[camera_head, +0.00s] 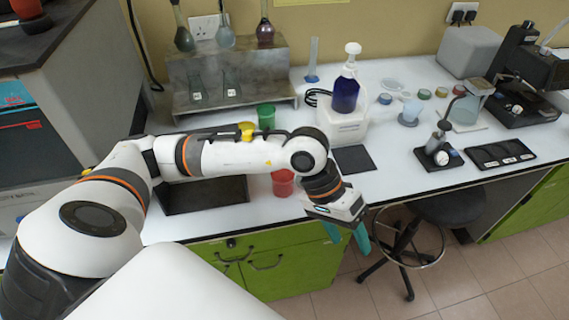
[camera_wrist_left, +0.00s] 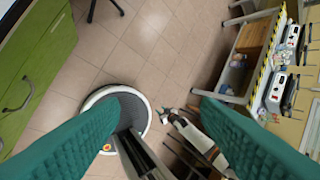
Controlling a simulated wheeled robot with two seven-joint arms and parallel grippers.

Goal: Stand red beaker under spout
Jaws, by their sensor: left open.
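The red beaker (camera_head: 283,182) stands on the white bench near its front edge, its upper part partly hidden by my left arm. A blue bottle (camera_head: 346,95) with a white pump head and nozzle (camera_head: 353,48) stands on a white block (camera_head: 340,125); this nozzle is the clearest spout in view. A flat black pad (camera_head: 352,158) lies in front of the block. My left gripper (camera_head: 347,236) is open and empty, pointing down beyond the bench's front edge, right of the red beaker and apart from it. My right gripper (camera_wrist_left: 168,114) shows small in the left wrist view; its jaws are unclear.
A green beaker (camera_head: 266,116) stands behind my left arm; a yellow object (camera_head: 246,130) shows just above it. A metal rack (camera_head: 228,80) with flasks stands at the back. A black stool (camera_head: 450,207) stands right of my left gripper. Instruments and trays occupy the right bench.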

